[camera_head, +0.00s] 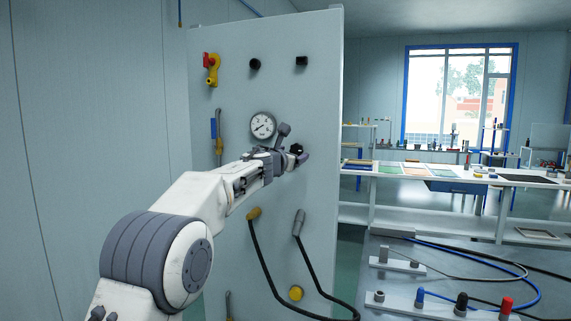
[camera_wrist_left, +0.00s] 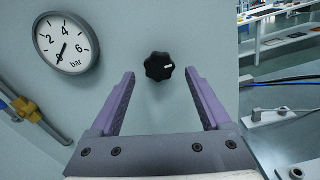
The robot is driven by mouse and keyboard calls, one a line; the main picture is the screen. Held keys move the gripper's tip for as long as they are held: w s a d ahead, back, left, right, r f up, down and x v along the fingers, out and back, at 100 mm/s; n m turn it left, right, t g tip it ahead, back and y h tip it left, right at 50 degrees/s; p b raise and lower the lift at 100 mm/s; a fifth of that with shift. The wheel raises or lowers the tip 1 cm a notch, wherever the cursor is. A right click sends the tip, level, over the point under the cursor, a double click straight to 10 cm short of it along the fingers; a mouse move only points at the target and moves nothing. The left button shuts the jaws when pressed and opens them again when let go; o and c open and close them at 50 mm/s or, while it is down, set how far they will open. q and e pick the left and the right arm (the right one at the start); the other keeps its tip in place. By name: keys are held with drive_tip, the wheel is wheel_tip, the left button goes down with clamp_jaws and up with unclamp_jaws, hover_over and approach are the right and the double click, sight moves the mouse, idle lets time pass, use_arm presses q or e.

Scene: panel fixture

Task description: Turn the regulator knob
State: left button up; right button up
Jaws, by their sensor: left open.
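The regulator knob (camera_wrist_left: 159,66) is a black, lobed knob with a white mark, on the grey panel in the left wrist view. In the head view it shows as a dark knob (camera_head: 297,149) just beyond my left gripper. My left gripper (camera_wrist_left: 160,82) is open, its two purple fingers on either side of the knob in that picture. I cannot tell whether the tips reach the knob's depth; no contact shows. In the head view the left gripper (camera_head: 301,158) partly covers the area below the knob. My right gripper is not in view.
A round pressure gauge (camera_head: 262,125) is on the panel (camera_head: 320,60) left of the knob. Black hoses (camera_head: 270,265) hang below. A workbench (camera_head: 440,172) stands to the right.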

use_arm(q)
drive_tip(key=b+v, duration=0.4)
drive_tip(key=v, duration=0.4)
drive_tip(key=shift+s, duration=0.2)
